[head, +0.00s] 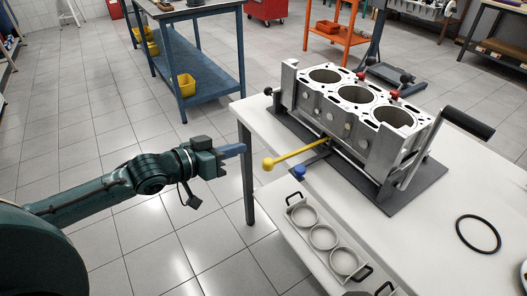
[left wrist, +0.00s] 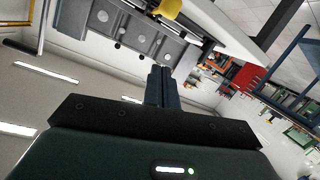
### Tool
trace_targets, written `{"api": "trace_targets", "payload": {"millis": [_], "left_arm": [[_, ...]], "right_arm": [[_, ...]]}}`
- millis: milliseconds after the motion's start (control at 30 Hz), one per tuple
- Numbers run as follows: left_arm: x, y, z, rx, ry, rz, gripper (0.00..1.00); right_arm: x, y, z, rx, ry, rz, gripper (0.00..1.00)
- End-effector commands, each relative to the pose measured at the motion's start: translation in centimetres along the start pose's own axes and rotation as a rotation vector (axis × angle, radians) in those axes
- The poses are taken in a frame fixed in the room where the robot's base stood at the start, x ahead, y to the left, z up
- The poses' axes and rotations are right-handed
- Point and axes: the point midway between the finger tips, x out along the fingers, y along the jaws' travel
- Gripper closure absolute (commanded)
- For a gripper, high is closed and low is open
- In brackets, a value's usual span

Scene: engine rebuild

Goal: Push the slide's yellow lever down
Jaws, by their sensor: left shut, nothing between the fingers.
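The yellow lever (head: 300,153) sticks out to the left from the front of the slide under the engine block (head: 352,108), its round knob at the outer end. It lies nearly level, with the knob slightly lower. My left gripper (head: 240,149) is shut and empty, just left of the knob and slightly above it in the head view, apart from it. In the left wrist view the shut fingers (left wrist: 159,82) point toward the block's underside, and the yellow knob (left wrist: 166,8) shows at the top edge, beyond the fingertips. My right gripper is not in view.
A blue knob (head: 299,170) sits just below the lever. A black-handled bar (head: 467,123) rises at the block's right end. Floor is open left of the table.

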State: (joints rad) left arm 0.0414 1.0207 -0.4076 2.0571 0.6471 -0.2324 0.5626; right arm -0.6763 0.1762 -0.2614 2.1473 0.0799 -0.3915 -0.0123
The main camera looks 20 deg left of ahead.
Motion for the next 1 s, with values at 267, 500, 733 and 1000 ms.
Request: {"api": "trace_targets", "payload": {"millis": [267,500,733,1000], "left_arm": [[1.2,0.0,-0.1,-0.002,0.004,0.000,1.00],[5.3,0.1,-0.2,0.000,0.004,0.002,1.00],[9.3,0.0,0.0,0.001,0.002,0.000,1.00],[9.1,0.1,2.6,0.000,-0.003,0.000,1.00]], "right_arm": [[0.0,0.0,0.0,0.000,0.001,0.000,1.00],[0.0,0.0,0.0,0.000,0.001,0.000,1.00],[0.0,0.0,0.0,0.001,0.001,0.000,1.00],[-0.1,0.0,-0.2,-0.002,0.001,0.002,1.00]]}}
